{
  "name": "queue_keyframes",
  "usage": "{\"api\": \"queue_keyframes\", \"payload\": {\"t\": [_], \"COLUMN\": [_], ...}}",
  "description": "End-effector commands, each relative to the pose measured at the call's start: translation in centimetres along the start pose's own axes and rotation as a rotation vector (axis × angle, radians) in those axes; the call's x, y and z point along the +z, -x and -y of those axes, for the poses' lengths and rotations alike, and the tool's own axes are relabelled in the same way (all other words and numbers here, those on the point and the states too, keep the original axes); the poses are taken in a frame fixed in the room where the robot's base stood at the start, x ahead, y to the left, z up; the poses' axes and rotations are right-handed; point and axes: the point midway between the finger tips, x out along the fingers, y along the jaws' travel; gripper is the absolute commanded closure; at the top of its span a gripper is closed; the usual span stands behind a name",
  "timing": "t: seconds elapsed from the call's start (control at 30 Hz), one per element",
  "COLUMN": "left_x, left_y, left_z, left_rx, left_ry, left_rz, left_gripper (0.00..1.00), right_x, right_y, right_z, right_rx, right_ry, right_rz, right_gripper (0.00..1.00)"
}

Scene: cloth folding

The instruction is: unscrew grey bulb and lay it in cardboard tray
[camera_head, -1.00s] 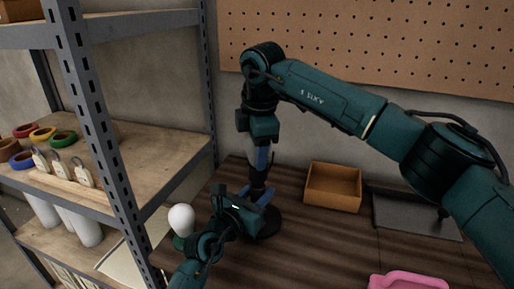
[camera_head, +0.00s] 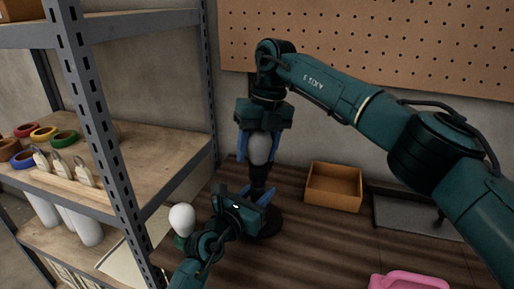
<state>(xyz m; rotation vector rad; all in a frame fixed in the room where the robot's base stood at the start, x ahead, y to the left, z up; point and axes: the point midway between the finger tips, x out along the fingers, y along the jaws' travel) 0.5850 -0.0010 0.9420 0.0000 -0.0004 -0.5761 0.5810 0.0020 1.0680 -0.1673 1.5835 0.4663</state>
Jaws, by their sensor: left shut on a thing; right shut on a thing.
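The grey bulb (camera_head: 260,149) is upright above a dark lamp stand (camera_head: 268,222), at the top of its stem. My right gripper (camera_head: 259,156) points down from above and is shut on the bulb, one blue finger on each side. My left gripper (camera_head: 262,195) is low beside the stand and is shut on its stem; its body hides part of the base. Whether the bulb's thread is still in the socket cannot be told. The cardboard tray (camera_head: 316,198) stands open on the table, right of the stand, and looks empty.
A white bulb (camera_head: 182,218) on a green base stands left of my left gripper. A grey shelf unit (camera_head: 108,155) rises at the left. The table between is clear.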

Motion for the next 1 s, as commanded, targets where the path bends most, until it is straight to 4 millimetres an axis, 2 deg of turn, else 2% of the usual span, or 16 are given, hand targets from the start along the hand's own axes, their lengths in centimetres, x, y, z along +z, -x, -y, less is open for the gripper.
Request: {"api": "queue_keyframes", "payload": {"t": [0.2, 0.4, 0.77, 0.8, 1.0], "left_x": [-0.24, -0.24, -0.25, -0.25, -0.25], "left_y": [0.04, 0.04, 0.05, 0.05, 0.05], "left_z": [0.00, 0.00, -0.01, -0.01, -0.01], "left_rx": [0.000, 0.000, 0.000, 0.000, 0.000], "left_ry": [0.001, 0.001, 0.001, 0.001, 0.001], "left_rz": [-0.005, -0.005, -0.005, -0.005, -0.005], "left_gripper": [1.00, 1.00, 1.00, 1.00, 1.00], "right_x": [-0.05, -0.14, -0.19, -0.19, -0.18], "right_y": [0.06, 0.07, 0.10, 0.10, 0.09], "right_z": [0.03, 0.15, 0.20, 0.21, 0.19], "right_rx": [-0.003, -0.003, -0.001, -0.001, -0.001], "right_ry": [0.390, 0.617, 0.665, 0.665, 0.665], "right_rz": [-0.077, -0.120, -0.128, -0.128, -0.128], "right_gripper": [0.74, 0.74, 0.74, 0.46, 0.30]}}
